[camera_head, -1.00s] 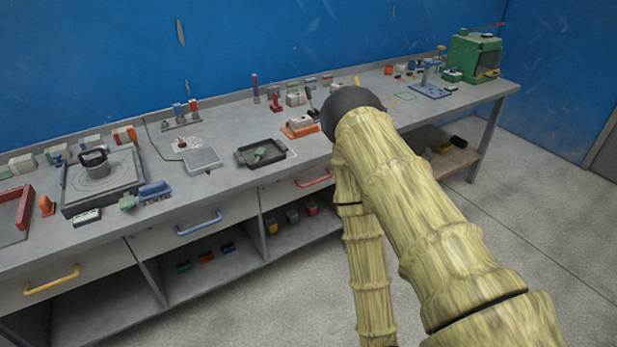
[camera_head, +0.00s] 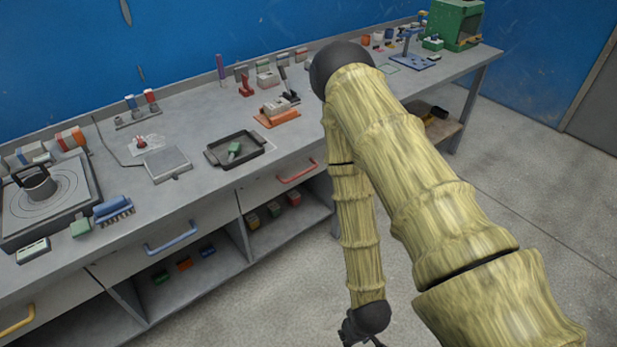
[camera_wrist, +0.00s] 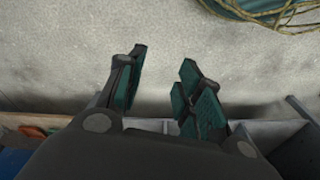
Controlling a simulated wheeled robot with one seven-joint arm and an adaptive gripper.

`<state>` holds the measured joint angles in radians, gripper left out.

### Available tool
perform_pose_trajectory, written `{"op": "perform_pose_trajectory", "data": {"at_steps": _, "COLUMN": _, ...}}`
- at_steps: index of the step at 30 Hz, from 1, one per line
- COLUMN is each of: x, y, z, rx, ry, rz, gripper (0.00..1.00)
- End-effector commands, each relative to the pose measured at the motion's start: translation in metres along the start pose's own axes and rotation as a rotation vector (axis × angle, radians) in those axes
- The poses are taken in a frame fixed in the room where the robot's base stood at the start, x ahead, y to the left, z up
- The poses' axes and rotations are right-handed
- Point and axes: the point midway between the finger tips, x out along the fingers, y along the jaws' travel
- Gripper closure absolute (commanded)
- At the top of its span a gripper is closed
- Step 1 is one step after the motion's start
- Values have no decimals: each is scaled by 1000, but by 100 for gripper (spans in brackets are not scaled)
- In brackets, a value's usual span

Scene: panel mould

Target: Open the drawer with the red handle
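The red handle (camera_head: 297,171) is a bar on the front of a pale grey drawer (camera_head: 262,191), under the worktop's right half. That drawer appears shut. My gripper (camera_head: 362,338) is at the bottom edge of the head view, partly cut off, low over the floor and well below and right of the red handle. In the wrist view my gripper (camera_wrist: 160,80) has its two teal-padded fingers apart with nothing between them. The red handle cannot be made out in the wrist view.
Drawers with a blue handle (camera_head: 171,238) and a yellow handle (camera_head: 17,320) are further left. A black tray (camera_head: 235,148) stands above the red-handled drawer. Open shelves with small blocks lie below. The floor (camera_head: 300,290) before the bench is clear; a coiled cable (camera_wrist: 275,12) shows in the wrist view.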

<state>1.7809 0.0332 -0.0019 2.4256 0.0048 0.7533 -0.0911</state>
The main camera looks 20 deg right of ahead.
Motion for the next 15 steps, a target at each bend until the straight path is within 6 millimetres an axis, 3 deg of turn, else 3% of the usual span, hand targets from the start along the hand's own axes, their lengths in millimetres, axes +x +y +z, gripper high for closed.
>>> {"op": "perform_pose_trajectory", "data": {"at_steps": 1, "x": 23, "y": 2, "z": -17, "rx": -33, "ry": 46, "rz": 7, "gripper": 65}}
{"op": "perform_pose_trajectory", "data": {"at_steps": 3, "x": 38, "y": 6, "z": -42, "rx": -89, "ry": 112, "rz": 20, "gripper": 65}}
{"op": "perform_pose_trajectory", "data": {"at_steps": 15, "x": 90, "y": 26, "z": -188, "rx": -408, "ry": 483, "rz": 171, "gripper": 65}}
